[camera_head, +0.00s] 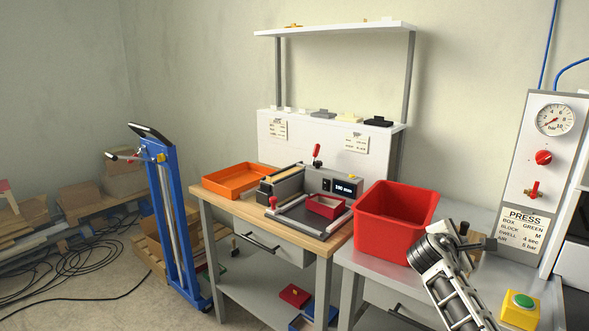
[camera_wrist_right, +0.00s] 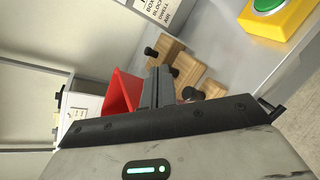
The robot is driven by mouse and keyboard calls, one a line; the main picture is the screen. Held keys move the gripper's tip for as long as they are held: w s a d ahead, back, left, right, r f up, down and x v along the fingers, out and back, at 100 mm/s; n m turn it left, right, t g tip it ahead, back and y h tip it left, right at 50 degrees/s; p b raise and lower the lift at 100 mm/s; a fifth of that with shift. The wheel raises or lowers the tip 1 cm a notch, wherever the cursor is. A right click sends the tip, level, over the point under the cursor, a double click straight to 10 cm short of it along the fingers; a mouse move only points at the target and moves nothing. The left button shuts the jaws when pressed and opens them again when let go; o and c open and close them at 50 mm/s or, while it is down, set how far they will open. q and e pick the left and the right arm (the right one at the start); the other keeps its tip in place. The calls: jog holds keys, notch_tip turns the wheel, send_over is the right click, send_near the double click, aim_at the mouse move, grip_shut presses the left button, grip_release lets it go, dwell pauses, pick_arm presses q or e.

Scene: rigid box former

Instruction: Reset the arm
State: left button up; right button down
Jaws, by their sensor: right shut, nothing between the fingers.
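My right arm comes in from the bottom right of the head view. Its gripper (camera_head: 472,243) is over the grey bench, just right of the red bin. In the right wrist view the dark fingers (camera_wrist_right: 156,86) are together with nothing between them. Several wooden blocks with dark knobs (camera_wrist_right: 187,70) stand on the bench beyond the fingers; the arm and gripper partly hide them in the head view. My left gripper is not in view.
The red bin (camera_head: 396,220) stands close left of the gripper. A yellow box with a green button (camera_head: 520,308) is at the lower right. The press panel (camera_head: 541,165) rises behind. An orange tray (camera_head: 236,180) and box former (camera_head: 300,205) are on the wooden table.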

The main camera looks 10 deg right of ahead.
jog(key=w+a+r+m+t+y, duration=0.2)
jog(key=w+a+m+t+y, duration=0.3)
jog(key=a+m, duration=0.15)
jog(key=w+a+r+m+t+y, duration=0.3)
jog(key=w+a+m+t+y, duration=0.2)
jog(key=a, duration=0.2)
jog(key=s+a+f+g+y, duration=0.1)
jog(key=s+a+f+y, duration=0.1)
jog(key=s+a+f, duration=0.6)
jog(key=s+a+f+g+y, duration=0.1)
jog(key=s+a+f+g, duration=0.1)
jog(key=s+f, duration=0.75)
jog(key=s+a+f+g, duration=0.1)
jog(key=s+a+f, duration=0.2)
jog(key=s, duration=0.4)
jog(key=s+a+f+g+y, duration=0.1)
jog(key=s+a+f, duration=0.2)
jog(key=s+f, duration=0.2)
jog(key=s+a+f+g+y, duration=0.1)
jog(key=s+a+f, duration=0.2)
jog(key=s, duration=0.6)
jog(key=shift+a+f+m+g, duration=0.15)
jog(key=shift+f+m+g, duration=0.25)
jog(key=shift+f+m, duration=0.1)
